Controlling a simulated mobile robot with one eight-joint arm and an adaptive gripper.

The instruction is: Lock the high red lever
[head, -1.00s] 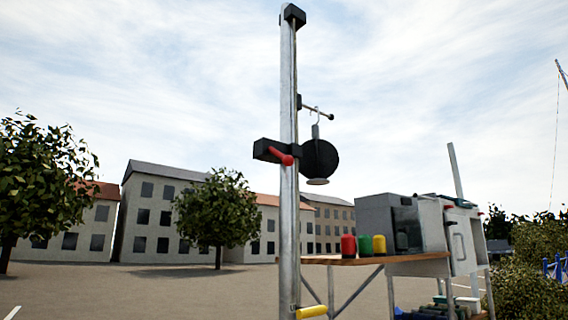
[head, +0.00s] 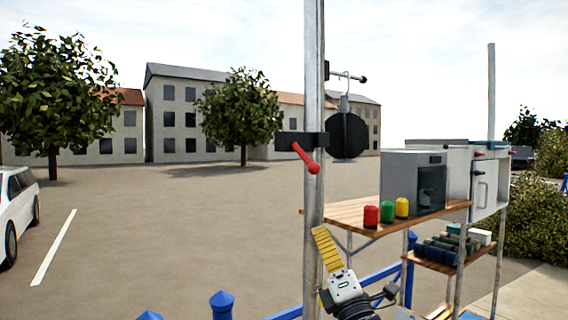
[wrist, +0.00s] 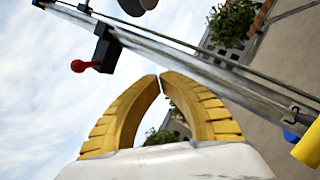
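The red lever (head: 306,159) with a round knob is on a black clamp (head: 290,139) high on a vertical metal pole (head: 314,60). In the head view it slants from upper left down to the knob at the pole. In the wrist view the red lever (wrist: 80,66) and clamp (wrist: 106,47) are at upper left, beyond my fingers. My gripper (head: 320,230) is below the lever, close to the pole, and apart from the lever. In the wrist view the yellow fingertips of my gripper (wrist: 160,77) meet with nothing between them.
A black disc (head: 348,134) hangs from a hook arm right of the pole. A wooden shelf (head: 340,214) holds red, green and yellow pots and a grey box (head: 412,170). A yellow part (wrist: 308,143) is at the wrist view's right edge. A blue railing (head: 385,270) is low.

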